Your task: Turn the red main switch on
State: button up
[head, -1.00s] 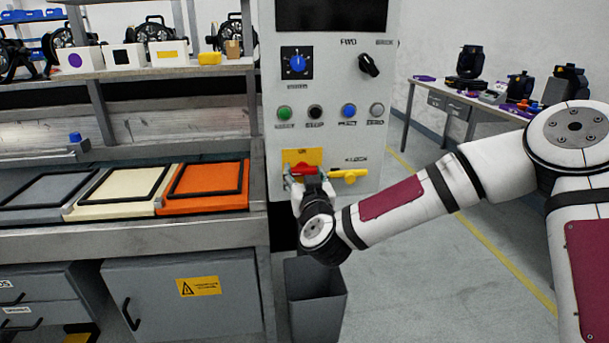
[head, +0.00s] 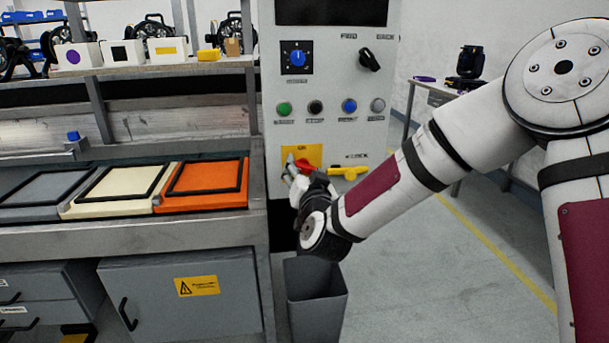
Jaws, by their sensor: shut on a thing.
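The red main switch (head: 304,165) sits on a yellow plate (head: 316,154) low on the light grey control panel (head: 330,105). Its red handle shows tilted, partly hidden by my gripper (head: 292,172). My gripper is at the switch, with its fingers shut on the red handle. My wrist covers the lower part of the plate, so the handle's full angle cannot be told.
A yellow lever (head: 349,172) sticks out just right of the switch. A row of buttons (head: 349,106) and a black knob (head: 369,60) are above. A grey bin (head: 316,300) stands below my wrist. A bench with framed pads (head: 205,180) is at left.

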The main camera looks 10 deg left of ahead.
jog(key=m+b, duration=0.2)
jog(key=m, duration=0.1)
jog(key=shift+m, duration=0.4)
jog(key=m+b, duration=0.2)
jog(key=m, duration=0.1)
jog(key=shift+m, duration=0.3)
jog(key=m+b, duration=0.4)
jog(key=m, duration=0.2)
jog(key=shift+b, duration=0.3)
jog(key=o, duration=1.2)
jog(key=shift+c, duration=0.2)
jog(key=v, duration=1.2)
